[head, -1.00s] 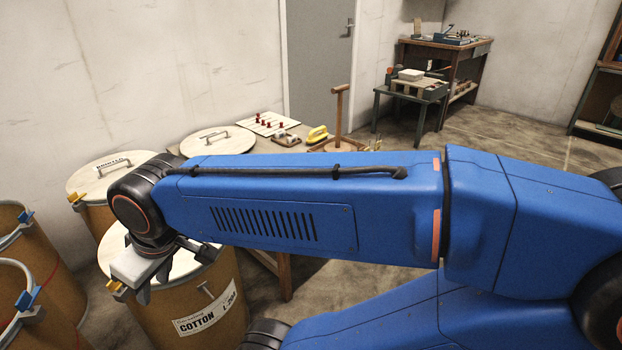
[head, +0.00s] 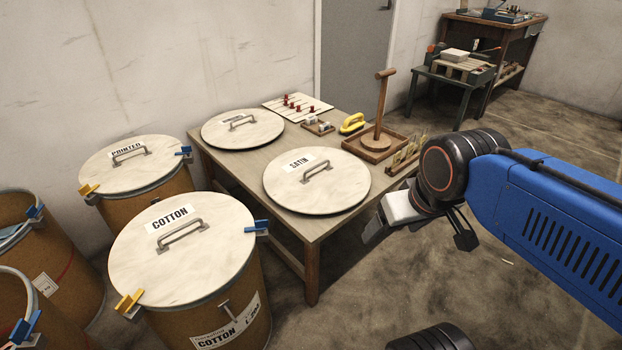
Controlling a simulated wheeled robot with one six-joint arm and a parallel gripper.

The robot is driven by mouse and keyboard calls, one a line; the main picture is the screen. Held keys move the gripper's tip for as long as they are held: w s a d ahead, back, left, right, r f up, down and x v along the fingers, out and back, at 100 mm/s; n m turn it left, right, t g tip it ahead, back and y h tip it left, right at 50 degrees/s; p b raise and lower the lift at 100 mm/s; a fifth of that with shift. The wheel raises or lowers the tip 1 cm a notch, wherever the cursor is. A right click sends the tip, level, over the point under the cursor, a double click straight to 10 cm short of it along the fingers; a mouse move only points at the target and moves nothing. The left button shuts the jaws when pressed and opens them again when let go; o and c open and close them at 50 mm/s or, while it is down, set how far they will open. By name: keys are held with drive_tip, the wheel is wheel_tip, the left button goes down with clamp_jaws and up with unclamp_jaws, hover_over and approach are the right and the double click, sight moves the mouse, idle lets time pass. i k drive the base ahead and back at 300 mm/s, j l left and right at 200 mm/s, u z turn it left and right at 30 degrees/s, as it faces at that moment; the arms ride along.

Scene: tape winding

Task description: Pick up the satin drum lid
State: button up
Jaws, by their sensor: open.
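The satin drum lid (head: 335,193) is a round pale disc with a "SATIN" label and a grey bar handle (head: 317,171) on top. It lies flat on the front part of the low wooden table (head: 290,222). My gripper (head: 412,242) is right of the lid, beyond the table's right edge, apart from the lid. Its fingers are partly hidden by its own housing, and I see nothing held in it.
Another lid (head: 262,133) lies behind on the table. A wooden post stand (head: 379,125), a yellow-handled tool (head: 352,123) and a pegged board (head: 281,104) stand at the back.

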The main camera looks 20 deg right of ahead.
sight(313, 180)
drive_tip(key=z, duration=0.1)
drive_tip(key=i+l+z, duration=0.35)
drive_tip(key=i, duration=0.15)
drive_tip(key=i+l+z, duration=0.1)
drive_tip(key=i+z, duration=0.2)
drive_tip(key=i, duration=0.2)
